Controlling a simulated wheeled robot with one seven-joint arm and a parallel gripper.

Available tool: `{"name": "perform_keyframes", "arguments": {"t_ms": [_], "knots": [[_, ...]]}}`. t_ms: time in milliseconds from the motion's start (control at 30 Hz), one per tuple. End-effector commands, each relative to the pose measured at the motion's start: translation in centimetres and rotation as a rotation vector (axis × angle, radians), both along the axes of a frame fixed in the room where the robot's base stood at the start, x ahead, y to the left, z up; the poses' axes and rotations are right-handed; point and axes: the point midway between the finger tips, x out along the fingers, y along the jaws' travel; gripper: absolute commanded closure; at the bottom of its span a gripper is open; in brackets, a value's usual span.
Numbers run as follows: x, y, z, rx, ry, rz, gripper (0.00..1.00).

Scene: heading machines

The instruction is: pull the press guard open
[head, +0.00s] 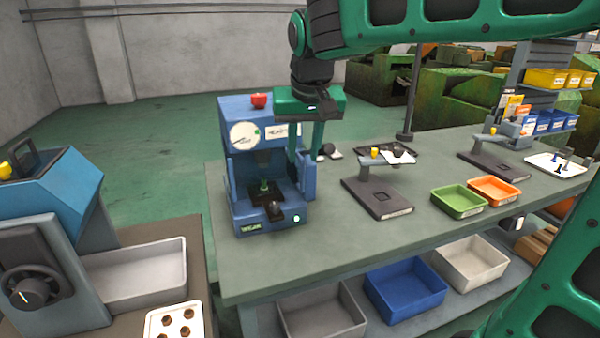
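The blue press (238,190) stands on the near left part of the workbench. It has a round white dial, a red button on top and a small lit green button low on its front. Its working opening shows a green part over a dark plate. I cannot make out the guard clearly; its edge or handle may be behind my fingers. My gripper (306,158) points down at the right front side of the press. Its two fingers are apart, with a gap between them. I cannot tell whether they touch the press or its guard.
The workbench (340,235) holds a dark stand (378,198), a green tray (459,201) and an orange tray (494,190) to the right. Bins sit on the shelf below. Another blue machine (60,210) stands at the left. The bench front beside the press is clear.

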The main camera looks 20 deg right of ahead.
Motion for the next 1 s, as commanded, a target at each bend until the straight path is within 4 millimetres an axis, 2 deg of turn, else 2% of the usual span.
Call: {"name": "perform_keyframes", "arguments": {"t_ms": [200, 400, 600, 833, 867, 967, 1000], "knots": [[1.4, -0.4, -3.8, -0.001, 0.004, -0.002, 0.72], [2.4, -0.6, -6.0, -0.001, 0.002, -0.003, 0.72], [2.7, -0.7, -6.9, 0.000, 0.001, -0.002, 0.72], [2.8, -0.7, -6.9, 0.000, 0.001, -0.002, 0.72], [2.8, -0.7, -6.9, 0.000, 0.001, -0.002, 0.74], [2.7, -0.7, -6.9, 0.000, 0.000, -0.002, 0.98], [2.8, -0.7, -6.9, 0.000, 0.000, -0.002, 1.00]]}}
